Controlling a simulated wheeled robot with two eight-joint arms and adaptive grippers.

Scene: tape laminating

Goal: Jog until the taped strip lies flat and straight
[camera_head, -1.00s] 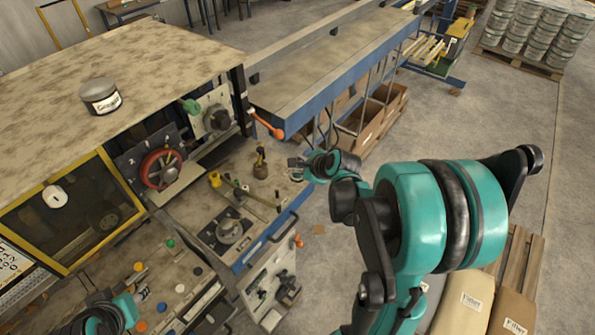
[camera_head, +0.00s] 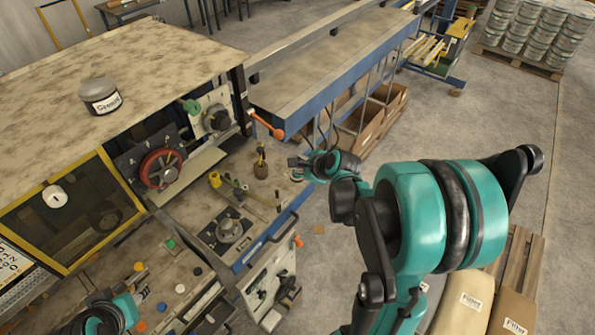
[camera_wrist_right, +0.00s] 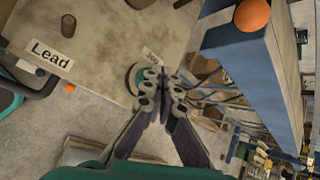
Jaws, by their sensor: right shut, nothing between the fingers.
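My right gripper (camera_head: 297,163) is at the right end of the machine bench, its fingers shut with nothing between them. In the wrist view its fingertips (camera_wrist_right: 163,82) are beside a teal-ringed round button (camera_wrist_right: 137,76), partly hidden by the fingers. A small label (camera_wrist_right: 151,54) beside it seems to read "Jog". I cannot tell whether the fingers touch the button. A pale flat piece (camera_head: 204,164) lies below the red handwheel (camera_head: 162,168); I cannot tell whether it is the taped strip. My left gripper (camera_head: 100,318) is at the bottom left, its fingers unclear.
An orange knob (camera_wrist_right: 252,14) is on the blue edge nearby. An orange-tipped lever (camera_head: 277,133) sticks out above the bench. A grease tin (camera_head: 100,96) stands on the cabinet top.

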